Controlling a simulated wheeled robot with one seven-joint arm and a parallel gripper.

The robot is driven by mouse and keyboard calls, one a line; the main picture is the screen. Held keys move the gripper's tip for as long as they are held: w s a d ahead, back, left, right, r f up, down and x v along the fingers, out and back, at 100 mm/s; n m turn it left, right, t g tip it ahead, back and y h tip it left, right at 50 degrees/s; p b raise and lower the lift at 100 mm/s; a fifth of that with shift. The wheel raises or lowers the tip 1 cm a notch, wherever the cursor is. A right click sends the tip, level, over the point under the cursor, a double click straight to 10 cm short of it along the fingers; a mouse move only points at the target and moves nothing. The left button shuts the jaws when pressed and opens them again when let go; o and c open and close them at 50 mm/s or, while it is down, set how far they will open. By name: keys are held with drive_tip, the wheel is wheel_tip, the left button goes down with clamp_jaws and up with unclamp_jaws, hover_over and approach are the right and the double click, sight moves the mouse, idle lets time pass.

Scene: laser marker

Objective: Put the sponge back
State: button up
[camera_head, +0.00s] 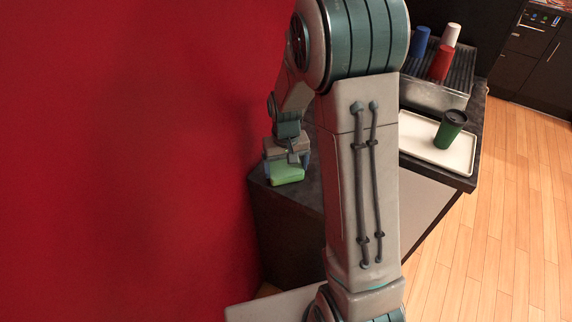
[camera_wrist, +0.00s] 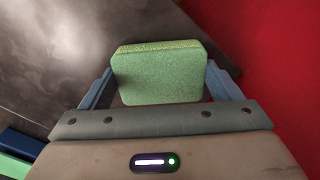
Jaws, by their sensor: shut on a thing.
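The sponge (camera_wrist: 160,78) is a green block with a paler, yellowish top edge. It sits between the two fingers of my gripper (camera_wrist: 158,85) in the wrist view, and the fingers are shut on its sides. In the head view, my gripper (camera_head: 287,160) is at the left end of the dark counter (camera_head: 310,195), close to the red wall, with the green sponge (camera_head: 286,173) below it. I cannot tell whether the sponge touches the counter top. My arm hides the middle of the counter.
A white tray (camera_head: 465,152) with a dark green cup (camera_head: 450,129) is on the counter's right part. Behind it, a ribbed metal stand (camera_head: 440,92) carries blue, red and white cups. A red wall (camera_head: 120,150) borders the left. A blue and green thing (camera_wrist: 18,150) shows lower left in the wrist view.

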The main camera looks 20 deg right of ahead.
sight(286, 169)
drive_tip(key=shift+f, duration=0.15)
drive_tip(key=o, duration=0.9)
wheel_tip(286, 169, up, 11)
drive_tip(key=b, duration=0.1)
drive_tip(key=shift+s+r+t, duration=0.6)
drive_tip(key=shift+s+r, duration=0.5)
drive_tip(key=shift+s, duration=2.05)
drive_tip(key=shift+s+r+t, duration=0.6)
drive_tip(key=shift+s+r, duration=0.55)
drive_tip(key=shift+s, duration=2)
drive_tip(key=shift+s+r+t, duration=0.6)
drive_tip(key=shift+s+r, duration=0.5)
drive_tip(key=shift+s, duration=2.05)
